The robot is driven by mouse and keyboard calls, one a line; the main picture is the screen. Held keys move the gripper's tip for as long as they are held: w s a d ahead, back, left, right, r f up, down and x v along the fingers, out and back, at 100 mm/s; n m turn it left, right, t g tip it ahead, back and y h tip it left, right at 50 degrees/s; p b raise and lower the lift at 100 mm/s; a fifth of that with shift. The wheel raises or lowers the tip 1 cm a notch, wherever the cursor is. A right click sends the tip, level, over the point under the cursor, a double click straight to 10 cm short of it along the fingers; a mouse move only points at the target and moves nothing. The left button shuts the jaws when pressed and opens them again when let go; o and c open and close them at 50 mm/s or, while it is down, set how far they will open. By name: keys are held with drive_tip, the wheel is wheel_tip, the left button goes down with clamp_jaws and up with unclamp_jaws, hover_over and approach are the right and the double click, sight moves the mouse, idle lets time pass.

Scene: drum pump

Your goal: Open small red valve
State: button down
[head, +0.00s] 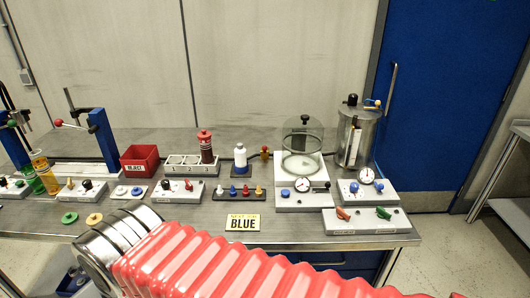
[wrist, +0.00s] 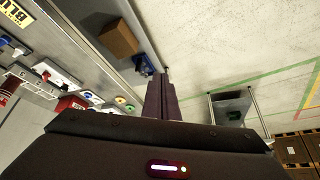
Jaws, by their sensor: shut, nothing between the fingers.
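The exact angle of the red handle is too small to tell. My gripper (wrist: 160,82) shows in the wrist view with its dark fingers together and empty, out past the bench's edge and far from the valve. The gripper is not visible in the head view. I cannot make out the red valve in the wrist view.
A glass bell jar (head: 302,140) and a metal drum (head: 355,135) stand behind the valve box. A yellow "BLUE" sign (head: 243,223) lies left of it. My red arm sleeve covers the lower middle. A brown box (wrist: 118,39) shows in the wrist view.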

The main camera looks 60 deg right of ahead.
drive_tip(key=w+d+r+m+t, duration=0.1)
drive_tip(key=w+d+m, duration=0.2)
drive_tip(key=w, duration=0.4)
drive_tip(key=w+d+r+m+t+h, duration=0.1)
drive_tip(key=w+d+m+t, duration=0.15)
drive_tip(key=w, duration=0.35)
drive_tip(key=w+d+r+m+t, duration=0.1)
drive_tip(key=w+d+m, duration=0.1)
drive_tip(key=w+d, duration=0.35)
drive_tip(key=w+d+m+h, duration=0.3)
drive_tip(key=w+d+m, duration=0.15)
drive_tip(key=d, duration=0.45)
drive_tip(key=w+d+m+h, duration=0.3)
drive_tip(key=w+d+m, duration=0.15)
drive_tip(key=d, duration=0.45)
drive_tip(key=s+d+f+m+g+h, duration=0.2)
drive_tip(key=d+f+m+h, duration=0.15)
drive_tip(key=d, duration=0.75)
drive_tip(key=s+d+f+m+g+h, duration=0.25)
drive_tip(key=d+f+m, duration=0.2)
drive_tip(key=d, duration=0.65)
drive_tip(key=s+d+f+m+g+h, duration=0.2)
drive_tip(key=s+d+f+m+g, duration=0.1)
drive_tip(key=s+d, duration=0.3)
drive_tip(key=s+d+f+m+g+h, duration=0.2)
drive_tip(key=s+d+f+m+g, duration=0.2)
drive_tip(key=s, duration=0.5)
drive_tip(key=d+m, duration=0.1)
drive_tip(key=d, duration=0.1)
drive_tip(key=shift+d, duration=0.35)
